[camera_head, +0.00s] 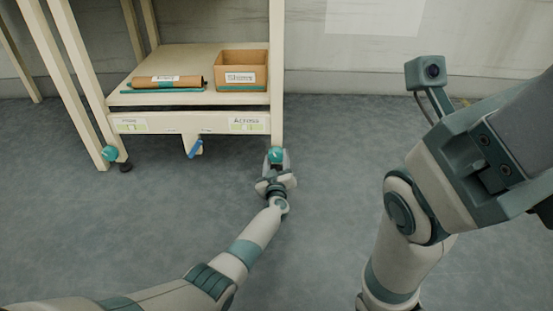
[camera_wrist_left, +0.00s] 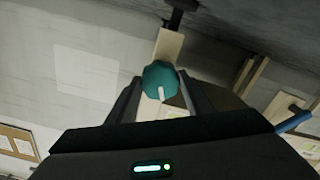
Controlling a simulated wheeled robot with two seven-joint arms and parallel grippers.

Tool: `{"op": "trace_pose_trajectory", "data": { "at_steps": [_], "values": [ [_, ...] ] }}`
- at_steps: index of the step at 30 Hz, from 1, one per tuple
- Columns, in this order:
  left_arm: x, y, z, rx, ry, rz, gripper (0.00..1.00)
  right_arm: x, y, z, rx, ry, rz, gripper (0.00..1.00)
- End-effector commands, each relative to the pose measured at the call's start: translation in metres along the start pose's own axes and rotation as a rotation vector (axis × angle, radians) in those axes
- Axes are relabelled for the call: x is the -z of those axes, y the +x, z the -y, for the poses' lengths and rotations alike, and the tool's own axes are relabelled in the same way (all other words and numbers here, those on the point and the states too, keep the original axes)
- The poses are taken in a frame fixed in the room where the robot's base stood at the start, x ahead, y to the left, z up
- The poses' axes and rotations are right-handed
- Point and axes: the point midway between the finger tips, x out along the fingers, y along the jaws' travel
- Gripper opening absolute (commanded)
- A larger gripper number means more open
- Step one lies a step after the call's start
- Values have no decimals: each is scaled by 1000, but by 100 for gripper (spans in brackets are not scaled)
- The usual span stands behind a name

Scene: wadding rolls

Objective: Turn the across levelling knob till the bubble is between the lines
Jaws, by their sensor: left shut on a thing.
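The across levelling knob (camera_head: 275,155) is a round teal knob at the foot of the cart's right front leg. It also shows in the left wrist view (camera_wrist_left: 160,80), with a white mark on its face. My left gripper (camera_head: 275,163) is shut on it, and its two dark fingers (camera_wrist_left: 160,98) stand on either side of the knob. The across level (camera_head: 247,127) is a pale green vial under the "Across" label on the cart's front rail. Its bubble and lines are too small to tell apart. My right arm is at the right, its gripper out of view.
A second teal knob (camera_head: 108,153) and a second level (camera_head: 131,127) are at the cart's left. A blue lever (camera_head: 195,148) hangs between them. The lower shelf (camera_head: 205,62) holds a brown roll (camera_head: 165,83) and a cardboard box (camera_head: 243,70). The grey floor in front is clear.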

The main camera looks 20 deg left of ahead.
Motion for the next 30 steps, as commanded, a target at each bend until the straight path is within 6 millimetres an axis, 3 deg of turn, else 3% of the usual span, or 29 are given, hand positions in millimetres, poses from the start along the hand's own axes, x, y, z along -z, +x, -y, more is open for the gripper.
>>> {"op": "trace_pose_trajectory", "data": {
  "at_steps": [7,21,22,23,24,30],
  "values": [
    [0,0,-1,0,-96,0,24,0,0,-1,0,-2,0,64],
    [0,0,0,-1,-113,0,24,3,6,0,-1,2,-21,64],
    [0,0,0,-1,-113,0,54,3,6,0,-2,2,-21,64],
    [0,0,0,-1,-113,0,61,3,6,0,-2,2,-21,64],
    [0,0,0,-1,-113,0,65,3,6,0,-2,2,-21,64],
    [0,0,0,0,-112,0,65,2,4,0,-2,0,-15,64]
  ]
}}
